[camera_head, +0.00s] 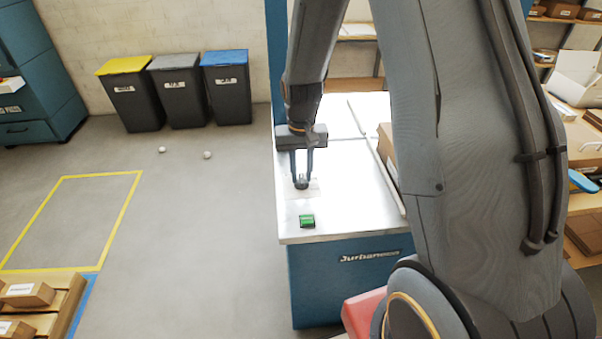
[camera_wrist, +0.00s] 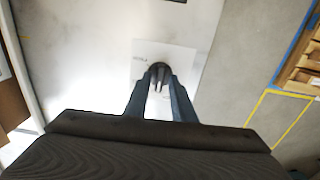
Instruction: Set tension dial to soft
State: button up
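The tension dial (camera_wrist: 159,70) is a small dark round knob on a pale label plate (camera_wrist: 185,59) on the laminator's light top (camera_head: 328,208). The plate's print is too small to read, so the dial's setting cannot be told. My gripper (camera_head: 302,182) points down at the dial, which also shows between its fingertips in the head view. In the wrist view the two blue-grey fingers (camera_wrist: 160,82) lie one on each side of the knob and appear to touch it. The fingers hide part of the knob and plate.
A green button-like part (camera_head: 307,221) sits near the top's front edge. A cardboard box (camera_head: 387,150) stands on the right. Three bins (camera_head: 180,92) stand by the back wall. The yellow-marked floor (camera_head: 75,220) on the left is clear.

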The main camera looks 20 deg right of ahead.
aim_at(301, 178)
jog(key=shift+o, duration=0.2)
jog(key=shift+r+b, duration=1.1)
jog(key=shift+r, duration=2.8)
jog(key=s+f+n+t+b, duration=0.1)
jog(key=s+n+b, duration=0.1)
jog(key=s, duration=1.3)
jog(key=shift+s+a, duration=0.1)
